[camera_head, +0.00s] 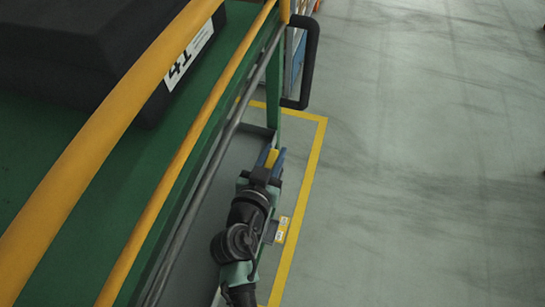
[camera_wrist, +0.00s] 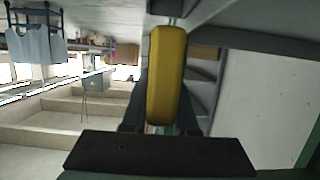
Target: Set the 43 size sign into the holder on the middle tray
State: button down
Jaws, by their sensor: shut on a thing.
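My gripper (camera_head: 270,160) is low beside the green frame in the head view, its fingers shut on a yellow, rounded piece (camera_head: 271,157). In the wrist view the yellow piece (camera_wrist: 167,75) stands between the dark fingers. No number shows on it, so I cannot tell whether it is the 43 sign. A white sign reading 41 (camera_head: 188,56) is on the side of a black tray-like body (camera_head: 110,45) at upper left. I cannot make out the middle tray, its holder or a 43 sign.
Yellow rails (camera_head: 185,150) and a green frame (camera_head: 274,105) run along the left. A black handle (camera_head: 306,62) sticks out at the frame's corner. The grey floor (camera_head: 420,170) to the right is clear beyond a yellow floor line (camera_head: 308,190).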

jog(key=shift+f+b, duration=1.5)
jog(key=shift+f, duration=0.4)
jog(key=shift+f, duration=0.1)
jog(key=shift+c, duration=0.2)
grip_release()
jog(key=shift+r, duration=0.35)
jog(key=shift+r, duration=0.25)
jog(key=shift+s, duration=0.1)
